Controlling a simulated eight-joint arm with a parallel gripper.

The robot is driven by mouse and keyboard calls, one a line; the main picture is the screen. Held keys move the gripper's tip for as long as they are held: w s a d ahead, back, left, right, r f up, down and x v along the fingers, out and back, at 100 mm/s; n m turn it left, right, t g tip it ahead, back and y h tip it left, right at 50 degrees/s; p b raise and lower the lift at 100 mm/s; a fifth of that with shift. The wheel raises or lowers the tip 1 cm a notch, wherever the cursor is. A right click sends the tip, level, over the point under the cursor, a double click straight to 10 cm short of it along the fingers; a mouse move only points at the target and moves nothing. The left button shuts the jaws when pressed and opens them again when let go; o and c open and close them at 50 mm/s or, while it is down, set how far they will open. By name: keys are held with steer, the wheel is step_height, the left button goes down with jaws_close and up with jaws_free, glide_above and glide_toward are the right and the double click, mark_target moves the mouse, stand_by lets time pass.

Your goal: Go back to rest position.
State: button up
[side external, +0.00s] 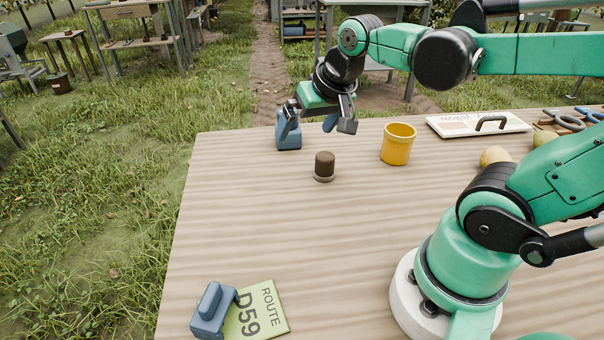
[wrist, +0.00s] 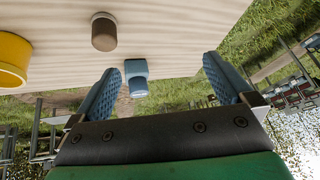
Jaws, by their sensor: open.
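My gripper (side external: 318,122) is open and empty, raised above the far left part of the wooden table (side external: 240,210). Its two blue-padded fingers (wrist: 160,88) stand wide apart in the wrist view. A blue block-like object (side external: 288,137) stands at the table's far edge, partly hidden behind one finger in the side view. In the wrist view the blue object (wrist: 137,78) shows between the fingers, apart from both.
A brown capped cylinder (side external: 324,167) and a yellow cup (side external: 397,144) stand nearby. A white board with a black handle (side external: 478,124), pears (side external: 495,156) and blue-handled tools (side external: 563,120) lie right. A blue stamp-like object (side external: 212,310) touches a green ROUTE D59 card (side external: 258,312). The table's left middle is clear.

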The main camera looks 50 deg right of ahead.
steer(key=a+n, duration=0.1)
steer(key=a+f+n+t, duration=0.1)
steer(key=a+n, duration=0.1)
steer(key=s+a+n+y, duration=0.1)
steer(key=a+n, duration=0.1)
steer(key=shift+a+f+t, duration=0.2)
steer(key=shift+t, duration=0.1)
stand_by(0.8)
